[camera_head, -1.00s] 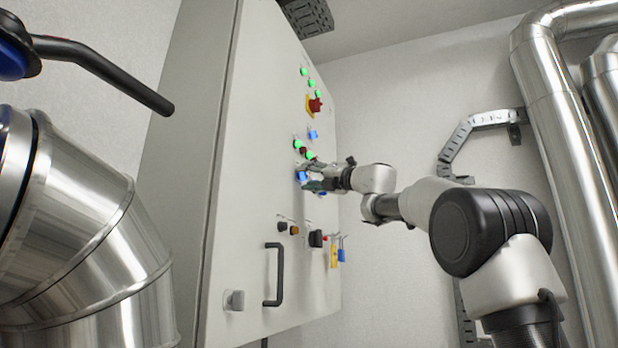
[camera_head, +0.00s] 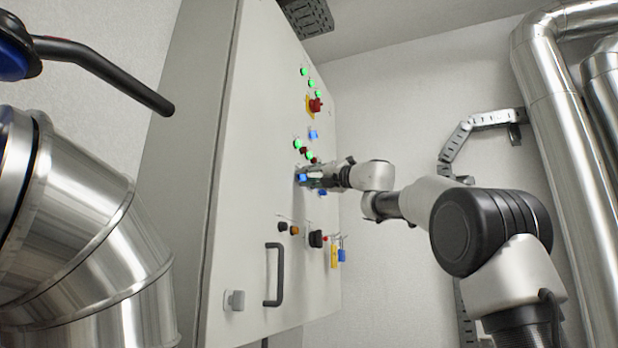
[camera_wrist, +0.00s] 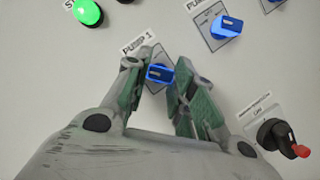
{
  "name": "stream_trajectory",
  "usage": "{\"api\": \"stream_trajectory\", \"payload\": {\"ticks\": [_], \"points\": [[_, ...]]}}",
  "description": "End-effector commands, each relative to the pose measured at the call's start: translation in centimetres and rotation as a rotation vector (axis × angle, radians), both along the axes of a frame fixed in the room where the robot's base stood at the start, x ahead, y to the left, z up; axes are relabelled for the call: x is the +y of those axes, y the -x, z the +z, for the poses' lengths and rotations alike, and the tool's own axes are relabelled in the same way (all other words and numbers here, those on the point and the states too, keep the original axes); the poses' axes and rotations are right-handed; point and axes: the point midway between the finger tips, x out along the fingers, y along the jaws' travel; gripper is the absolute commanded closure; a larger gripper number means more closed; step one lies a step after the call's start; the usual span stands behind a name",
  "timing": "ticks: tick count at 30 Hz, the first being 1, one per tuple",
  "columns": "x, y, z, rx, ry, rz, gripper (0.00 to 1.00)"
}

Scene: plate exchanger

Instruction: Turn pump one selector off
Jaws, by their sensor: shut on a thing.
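The pump one selector (camera_wrist: 160,73) is a blue knob on a plate labelled PUMP 1 on the cabinet front. In the wrist view it sits between my two fingertips, its handle lying roughly across the picture. My gripper (camera_wrist: 159,76) is shut on it, with a greenish finger pad on each side. In the head view my gripper (camera_head: 308,178) reaches the panel from the right, and the blue selector (camera_head: 301,178) shows at its tips. The fingers hide part of the label plate, and I cannot read the setting.
Another blue selector (camera_wrist: 228,26) is up and right. A black rotary switch with a red tip (camera_wrist: 277,137) is lower right. A green lamp (camera_wrist: 88,12) is upper left. The cabinet (camera_head: 255,220) has a black handle (camera_head: 274,275) below; metal ducts stand either side.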

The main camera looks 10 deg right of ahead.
Motion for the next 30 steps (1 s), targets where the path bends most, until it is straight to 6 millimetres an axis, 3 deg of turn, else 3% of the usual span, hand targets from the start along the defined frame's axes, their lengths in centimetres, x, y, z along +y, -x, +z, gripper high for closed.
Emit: {"api": "stream_trajectory", "payload": {"ticks": [18,30], "points": [[-0.01,0.05,0.35,0.39,-0.281,-0.003,0.99],[0.04,0.07,0.43,0.538,-0.389,-0.001,0.99]]}}
